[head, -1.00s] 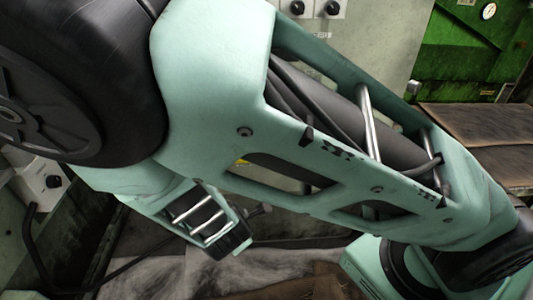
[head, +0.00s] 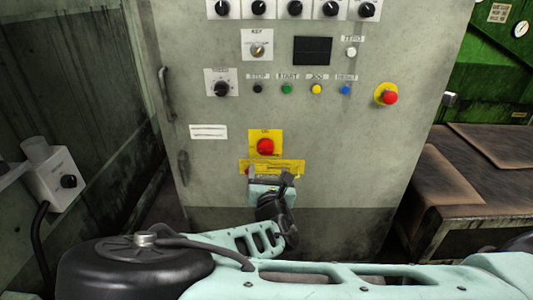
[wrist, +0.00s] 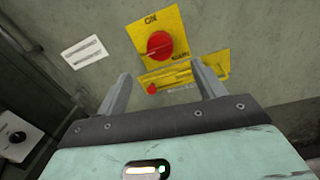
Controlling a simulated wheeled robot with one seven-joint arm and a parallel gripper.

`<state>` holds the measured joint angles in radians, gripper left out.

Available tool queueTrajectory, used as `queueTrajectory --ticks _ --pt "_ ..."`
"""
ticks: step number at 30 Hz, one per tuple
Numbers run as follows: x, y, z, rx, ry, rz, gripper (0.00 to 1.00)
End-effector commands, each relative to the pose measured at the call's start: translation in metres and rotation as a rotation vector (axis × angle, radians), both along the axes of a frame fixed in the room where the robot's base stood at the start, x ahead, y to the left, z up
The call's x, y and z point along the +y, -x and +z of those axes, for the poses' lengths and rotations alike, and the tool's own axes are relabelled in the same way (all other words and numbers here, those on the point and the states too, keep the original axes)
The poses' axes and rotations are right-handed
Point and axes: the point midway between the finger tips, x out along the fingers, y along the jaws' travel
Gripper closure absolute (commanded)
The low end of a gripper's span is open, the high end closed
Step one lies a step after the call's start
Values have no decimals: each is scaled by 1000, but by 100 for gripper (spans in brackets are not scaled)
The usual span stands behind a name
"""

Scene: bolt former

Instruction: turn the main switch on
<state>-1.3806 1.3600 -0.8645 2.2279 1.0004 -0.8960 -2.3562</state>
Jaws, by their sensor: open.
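The main switch is a red knob on a yellow plate marked ON; the knob (head: 265,146) sits low on the front of the grey cabinet (head: 330,140). In the wrist view the red knob (wrist: 160,45) is just beyond the fingertips. My gripper (head: 269,174) is open and empty, just below the knob in the head view. In the wrist view my gripper (wrist: 160,74) has its two fingers spread to either side below the knob, apart from it. A yellow label strip (head: 296,167) below the plate is partly hidden by my gripper.
Above are black dials (head: 258,8), small coloured buttons (head: 287,89) and a red emergency stop button (head: 390,97) on yellow. A handle (head: 165,93) is at the cabinet's left edge. A grey switch box (head: 58,178) stands left; a brown-topped bench (head: 470,195) stands right.

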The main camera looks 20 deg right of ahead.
Motion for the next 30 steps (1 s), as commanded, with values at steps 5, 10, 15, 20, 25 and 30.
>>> queueTrajectory --ticks 5,10,15,20,25,30 --pt "-10 -38 -1 -1 -2 -3 31" --pt "-18 -69 -1 -1 -3 -3 31" --pt "-23 -90 -1 0 -2 -2 31" --pt "-24 -99 0 1 -1 0 31" --pt "-25 -100 0 1 0 0 31" --pt "-25 -100 0 1 -1 0 45"
